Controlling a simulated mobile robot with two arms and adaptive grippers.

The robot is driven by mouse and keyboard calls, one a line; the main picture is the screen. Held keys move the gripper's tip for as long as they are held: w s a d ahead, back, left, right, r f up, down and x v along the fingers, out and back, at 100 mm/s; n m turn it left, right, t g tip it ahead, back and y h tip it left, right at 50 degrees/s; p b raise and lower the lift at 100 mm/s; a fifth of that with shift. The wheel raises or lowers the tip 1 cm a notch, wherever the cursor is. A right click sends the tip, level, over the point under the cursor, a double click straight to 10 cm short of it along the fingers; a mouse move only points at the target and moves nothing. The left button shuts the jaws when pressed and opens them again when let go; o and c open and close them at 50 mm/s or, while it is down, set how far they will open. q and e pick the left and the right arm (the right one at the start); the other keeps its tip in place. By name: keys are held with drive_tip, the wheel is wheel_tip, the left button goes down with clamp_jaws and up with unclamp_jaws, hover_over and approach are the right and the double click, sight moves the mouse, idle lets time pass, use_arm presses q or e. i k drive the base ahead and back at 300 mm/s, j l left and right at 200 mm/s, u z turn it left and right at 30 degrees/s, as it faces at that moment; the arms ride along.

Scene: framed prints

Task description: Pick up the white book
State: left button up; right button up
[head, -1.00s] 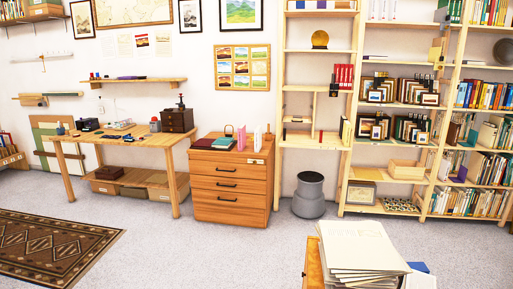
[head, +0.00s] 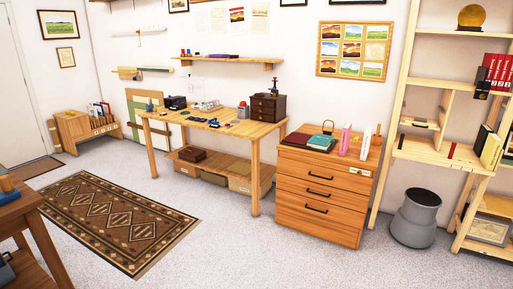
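A thin white book (head: 366,143) stands upright on top of the wooden drawer cabinet (head: 322,193), towards its right side. A pink book (head: 345,139) stands upright to its left. A dark green book (head: 320,143) and a dark red one (head: 296,140) lie flat further left on the same top. Neither of my grippers is in the head view.
A wooden desk (head: 218,127) with small items stands left of the cabinet. A grey bin (head: 416,218) and a tall shelf (head: 440,152) stand to its right. A patterned rug (head: 115,222) lies on the left. The carpet before the cabinet is clear.

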sight(368, 134)
drive_tip(key=i+z, duration=0.2)
drive_tip(key=i, duration=0.3)
drive_tip(key=i+z, duration=0.25)
drive_tip(key=i, duration=0.25)
drive_tip(key=i+j+z, duration=0.2)
drive_tip(key=i, duration=0.25)
drive_tip(key=i+j+z, duration=0.25)
drive_tip(key=i, duration=0.25)
drive_tip(key=l, duration=0.1)
